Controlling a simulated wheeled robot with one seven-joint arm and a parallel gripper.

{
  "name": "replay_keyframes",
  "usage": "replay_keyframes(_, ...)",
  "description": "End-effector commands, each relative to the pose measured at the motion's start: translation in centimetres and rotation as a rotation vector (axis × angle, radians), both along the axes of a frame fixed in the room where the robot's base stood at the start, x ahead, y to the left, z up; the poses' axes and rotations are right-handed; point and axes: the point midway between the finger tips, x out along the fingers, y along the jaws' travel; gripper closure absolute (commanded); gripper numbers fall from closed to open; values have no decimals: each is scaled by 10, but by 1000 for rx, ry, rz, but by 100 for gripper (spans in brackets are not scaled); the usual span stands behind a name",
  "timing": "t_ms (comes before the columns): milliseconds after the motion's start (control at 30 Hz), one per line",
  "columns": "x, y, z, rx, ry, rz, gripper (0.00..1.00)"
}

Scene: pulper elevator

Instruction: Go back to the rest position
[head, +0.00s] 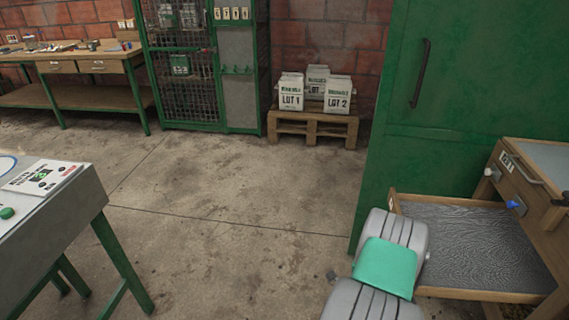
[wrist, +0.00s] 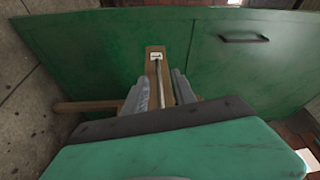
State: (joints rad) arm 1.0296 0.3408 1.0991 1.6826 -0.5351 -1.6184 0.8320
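My grey arm (head: 400,232) with a teal section reaches up from the bottom of the head view. It ends beside a wooden unit at the right. My gripper itself is not clear in that view. In the wrist view my gripper (wrist: 163,90) shows two grey fingers spread apart. A wooden front with a small label (wrist: 155,55) and a thin metal bar handle (wrist: 158,85) appear in the gap between them. The fingers do not visibly close on the bar. I cannot tell how far they are from it.
A wooden unit (head: 545,205) with a grey-floored tray (head: 470,235) stands at right, beside a tall green cabinet (head: 470,75). A grey table (head: 60,215) is at left. A pallet (head: 312,127) with lot bags stands at the back. The middle floor (head: 230,200) is clear.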

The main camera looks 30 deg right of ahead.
Motion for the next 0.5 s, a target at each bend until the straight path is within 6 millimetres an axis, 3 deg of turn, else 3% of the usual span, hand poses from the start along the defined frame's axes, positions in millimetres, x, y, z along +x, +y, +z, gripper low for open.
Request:
replay_keyframes(67,34,7,27,-6,57,88,67)
replay_keyframes(167,99,35,67,-16,208,279,67)
replay_keyframes(200,127,54,85,-29,289,372,67)
replay_keyframes(300,181,114,130,-78,509,601,67)
replay_keyframes(400,208,186,177,-158,752,829,67)
replay_keyframes(500,201,259,223,-254,1003,1036,67)
